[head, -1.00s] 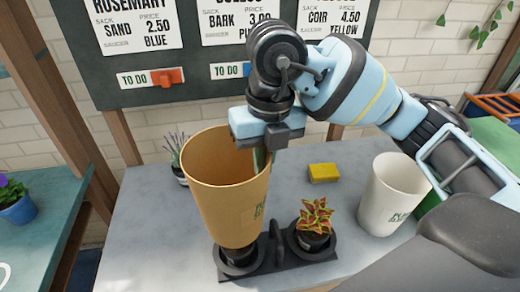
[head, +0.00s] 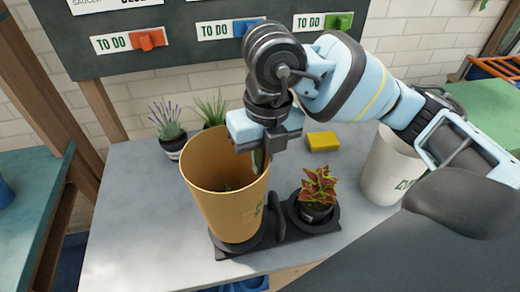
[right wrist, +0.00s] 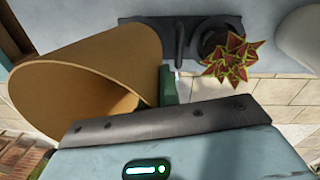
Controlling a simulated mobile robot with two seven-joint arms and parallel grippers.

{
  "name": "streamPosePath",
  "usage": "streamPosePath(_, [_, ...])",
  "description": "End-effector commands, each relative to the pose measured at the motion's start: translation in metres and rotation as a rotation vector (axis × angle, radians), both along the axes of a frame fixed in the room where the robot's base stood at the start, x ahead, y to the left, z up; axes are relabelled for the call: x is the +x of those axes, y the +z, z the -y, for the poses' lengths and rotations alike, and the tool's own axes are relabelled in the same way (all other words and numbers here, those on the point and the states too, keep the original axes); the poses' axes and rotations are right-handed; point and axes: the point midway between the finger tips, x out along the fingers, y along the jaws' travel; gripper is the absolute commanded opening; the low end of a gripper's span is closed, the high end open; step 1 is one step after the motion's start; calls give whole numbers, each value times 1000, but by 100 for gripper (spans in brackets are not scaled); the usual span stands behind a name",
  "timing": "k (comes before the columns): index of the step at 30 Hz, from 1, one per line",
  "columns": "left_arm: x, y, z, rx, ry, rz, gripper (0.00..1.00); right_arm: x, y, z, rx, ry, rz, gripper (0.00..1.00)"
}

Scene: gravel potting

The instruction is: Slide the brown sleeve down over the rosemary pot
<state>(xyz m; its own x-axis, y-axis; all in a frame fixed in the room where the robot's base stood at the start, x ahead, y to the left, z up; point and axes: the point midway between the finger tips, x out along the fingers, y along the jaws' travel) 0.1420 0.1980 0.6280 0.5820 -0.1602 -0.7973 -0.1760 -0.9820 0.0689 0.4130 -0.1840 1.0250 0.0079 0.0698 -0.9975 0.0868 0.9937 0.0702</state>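The brown sleeve (head: 228,205) stands nearly upright over the left holder of the black double stand (head: 300,234). Its lower edge is at the holder, and no pot shows below it. A little green shows inside the sleeve; the rosemary pot itself is hidden. My right gripper (head: 260,158) is at the sleeve's right rim, its fingers pinching the wall. In the right wrist view the sleeve (right wrist: 95,70) opens toward the camera beside a green fingertip. My left gripper is not in view.
A red-leaved plant (head: 318,188) sits in the stand's right holder, close to the sleeve. A white sleeve (head: 385,170) stands at the right, a yellow block (head: 322,141) behind. Lavender (head: 168,130) and a spiky green plant (head: 211,110) stand at the back. The table's left part is clear.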

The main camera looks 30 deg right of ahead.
Motion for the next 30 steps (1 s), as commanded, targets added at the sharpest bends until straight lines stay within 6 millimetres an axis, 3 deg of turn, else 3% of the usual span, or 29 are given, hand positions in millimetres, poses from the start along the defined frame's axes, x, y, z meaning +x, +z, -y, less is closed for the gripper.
streamPosePath(7, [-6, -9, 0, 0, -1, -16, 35, 0, -17, 0, -1, -1, -2, 0])
streamPosePath(20, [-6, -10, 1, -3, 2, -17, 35, 0, -20, 0, 0, -1, 0, 0])
streamPosePath(26, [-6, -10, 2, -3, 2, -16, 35, 0, -20, 0, 0, -1, 0, 27])
streamPosePath(30, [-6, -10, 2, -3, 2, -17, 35, 0, -20, 0, 0, -1, 0, 29])
